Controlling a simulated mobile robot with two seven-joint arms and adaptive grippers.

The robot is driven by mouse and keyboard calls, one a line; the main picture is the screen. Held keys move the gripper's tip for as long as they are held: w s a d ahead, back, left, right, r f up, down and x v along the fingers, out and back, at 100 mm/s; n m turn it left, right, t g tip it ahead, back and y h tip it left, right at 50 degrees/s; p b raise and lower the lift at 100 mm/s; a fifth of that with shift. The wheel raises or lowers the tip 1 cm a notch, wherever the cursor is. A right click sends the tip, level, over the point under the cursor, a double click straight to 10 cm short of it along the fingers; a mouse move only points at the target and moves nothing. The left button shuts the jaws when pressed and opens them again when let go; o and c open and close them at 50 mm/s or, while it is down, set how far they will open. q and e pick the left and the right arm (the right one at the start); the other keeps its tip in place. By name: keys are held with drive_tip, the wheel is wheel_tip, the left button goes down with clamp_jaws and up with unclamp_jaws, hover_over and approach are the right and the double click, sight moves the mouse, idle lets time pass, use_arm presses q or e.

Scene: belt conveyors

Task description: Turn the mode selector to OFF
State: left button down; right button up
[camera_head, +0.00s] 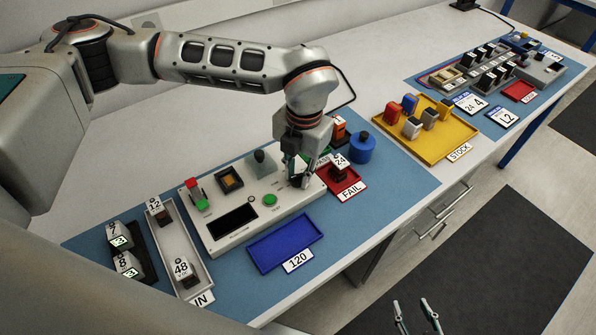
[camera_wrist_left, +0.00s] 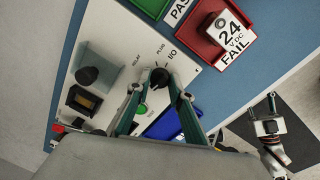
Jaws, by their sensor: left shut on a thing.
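The mode selector is a black round knob (camera_wrist_left: 160,77) at the right end of the white control panel (camera_head: 225,237). In the left wrist view the labels RELAY, PLUG and I/O are printed around it; I see no OFF label there. My left gripper (camera_head: 298,181) points down at the panel with its fingers on either side of the knob, shut on it. Its fingers also show in the left wrist view (camera_wrist_left: 157,90). I cannot tell which label the knob points to. My right gripper (camera_head: 416,317) is open and empty, low in the head view, away from the table.
The panel also bears a green button (camera_head: 270,200), a red-and-green switch (camera_head: 197,194) and a dark display. A blue tray (camera_head: 286,244) lies in front. A red FAIL tray (camera_head: 352,185) and a blue cylinder (camera_head: 361,149) stand close on the right. A white IN tray (camera_head: 182,241) lies left.

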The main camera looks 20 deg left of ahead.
idle(0.5)
use_arm(q)
drive_tip(key=c, duration=1.8)
unclamp_jaws()
drive_tip(key=r, duration=1.2)
drive_tip(key=shift+s+d, duration=0.1)
drive_tip(key=shift+d, duration=0.3)
drive_tip(key=shift+s+f, duration=0.1)
